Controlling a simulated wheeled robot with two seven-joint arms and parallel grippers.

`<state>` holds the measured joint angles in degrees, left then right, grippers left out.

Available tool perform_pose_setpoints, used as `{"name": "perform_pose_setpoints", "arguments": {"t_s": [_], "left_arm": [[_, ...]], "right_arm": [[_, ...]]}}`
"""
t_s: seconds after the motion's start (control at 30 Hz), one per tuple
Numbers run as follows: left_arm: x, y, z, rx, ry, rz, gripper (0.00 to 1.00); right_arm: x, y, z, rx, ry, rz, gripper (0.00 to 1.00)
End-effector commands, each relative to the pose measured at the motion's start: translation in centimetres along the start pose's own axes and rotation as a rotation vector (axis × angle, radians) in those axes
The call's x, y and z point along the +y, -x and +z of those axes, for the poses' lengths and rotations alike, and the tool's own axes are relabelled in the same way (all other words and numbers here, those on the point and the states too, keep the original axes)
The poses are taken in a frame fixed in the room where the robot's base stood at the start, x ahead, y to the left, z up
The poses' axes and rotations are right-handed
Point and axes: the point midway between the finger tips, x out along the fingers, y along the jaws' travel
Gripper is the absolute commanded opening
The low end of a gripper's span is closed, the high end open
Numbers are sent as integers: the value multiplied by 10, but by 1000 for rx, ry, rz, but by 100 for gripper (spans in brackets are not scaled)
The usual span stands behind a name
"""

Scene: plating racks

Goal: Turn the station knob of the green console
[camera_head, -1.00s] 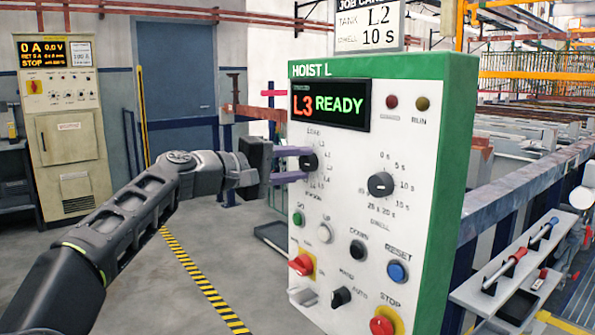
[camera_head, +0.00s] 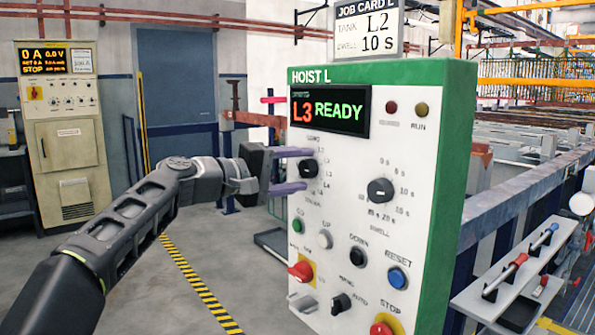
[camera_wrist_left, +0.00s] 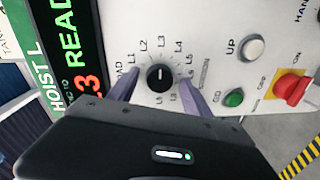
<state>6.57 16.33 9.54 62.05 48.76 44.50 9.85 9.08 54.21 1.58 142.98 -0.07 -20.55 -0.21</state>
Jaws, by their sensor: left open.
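The green console (camera_head: 455,170), labelled HOIST L, has a white front panel. Its display (camera_head: 330,109) reads L3 READY. The black station knob (camera_head: 309,169) sits below the display, ringed by L-labels; the wrist view shows the knob (camera_wrist_left: 160,77) with its mark toward L3. My left gripper (camera_head: 308,170) is open, with one purple finger above and one below the knob. In the wrist view the fingers of the left gripper (camera_wrist_left: 160,78) stand on both sides of the knob, apart from it. The job card (camera_head: 367,28) reads tank L2, dwell 10 s. My right gripper is not in view.
The dwell knob (camera_head: 381,190) is right of the station knob. Buttons and a red-and-yellow switch (camera_head: 301,271) lie below. A tool shelf (camera_head: 500,300) stands at the right. A grey cabinet (camera_head: 65,140) is far left. The floor left of the console is clear.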

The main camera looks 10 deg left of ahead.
Motion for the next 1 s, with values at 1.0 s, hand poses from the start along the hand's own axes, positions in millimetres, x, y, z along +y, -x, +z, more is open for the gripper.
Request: {"name": "perform_pose_setpoints", "arguments": {"t_s": [1.0], "left_arm": [[0, 78, 0, 0, 0, 0, 58]], "right_arm": [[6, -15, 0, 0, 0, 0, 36]]}}
